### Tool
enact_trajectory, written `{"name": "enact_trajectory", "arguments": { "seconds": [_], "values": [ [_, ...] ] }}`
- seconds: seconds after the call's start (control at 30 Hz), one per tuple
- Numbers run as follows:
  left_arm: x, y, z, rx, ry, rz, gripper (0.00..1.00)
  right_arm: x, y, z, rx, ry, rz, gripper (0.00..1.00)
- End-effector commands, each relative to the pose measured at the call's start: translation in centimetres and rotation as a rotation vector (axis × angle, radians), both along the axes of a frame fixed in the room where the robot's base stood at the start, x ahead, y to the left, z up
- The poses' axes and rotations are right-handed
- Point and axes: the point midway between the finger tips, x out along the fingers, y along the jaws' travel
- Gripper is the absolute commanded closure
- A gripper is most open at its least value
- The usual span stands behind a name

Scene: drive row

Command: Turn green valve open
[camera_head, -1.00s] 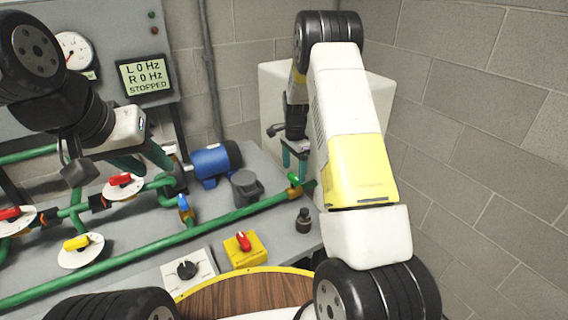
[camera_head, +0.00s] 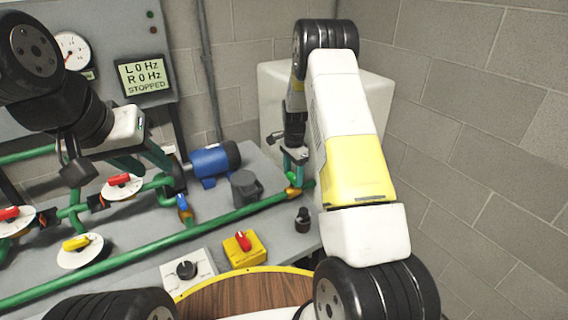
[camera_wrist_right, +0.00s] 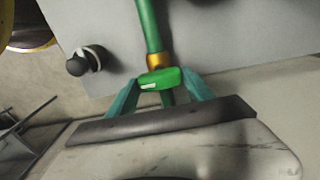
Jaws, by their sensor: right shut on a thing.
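The green valve (camera_head: 292,178) has a small green handle on a brass-coloured body. It sits at the right end of the long green pipe, near the bench's right edge. My right gripper (camera_head: 295,166) is lowered over it from above. In the right wrist view the green handle (camera_wrist_right: 160,78) lies between the two teal fingers of my right gripper (camera_wrist_right: 162,90), which is shut on it. The fingers partly hide the handle in the head view. My left gripper (camera_head: 143,160) hangs above the bench at the left, its teal fingers apart and empty.
Red-handled valves (camera_head: 120,180) and a yellow-handled valve (camera_head: 77,243) stand on green pipes at the left. A blue motor (camera_head: 213,160), a grey part (camera_head: 245,187), a black knob (camera_head: 303,220) and a yellow switch box (camera_head: 245,250) are on the bench. The display reads STOPPED.

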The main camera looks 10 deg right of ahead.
Motion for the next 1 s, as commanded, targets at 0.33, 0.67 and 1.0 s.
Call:
{"name": "enact_trajectory", "arguments": {
  "seconds": [0.33, 0.67, 1.0],
  "values": [
    [0.0, 0.0, 0.0, 0.0, 0.0, 0.0, 0.64, 0.04, 0.0, 0.04, 0.001, -0.002, 0.129, 0.8],
    [0.0, 0.0, 0.0, 0.0, 0.0, 0.0, 0.64, 0.05, 0.0, 0.05, 0.001, -0.002, 0.419, 0.8],
    [0.0, 0.0, 0.0, 0.0, 0.0, 0.0, 0.64, 0.06, -0.02, 0.06, 0.0, -0.002, 0.741, 0.8]
  ]
}}
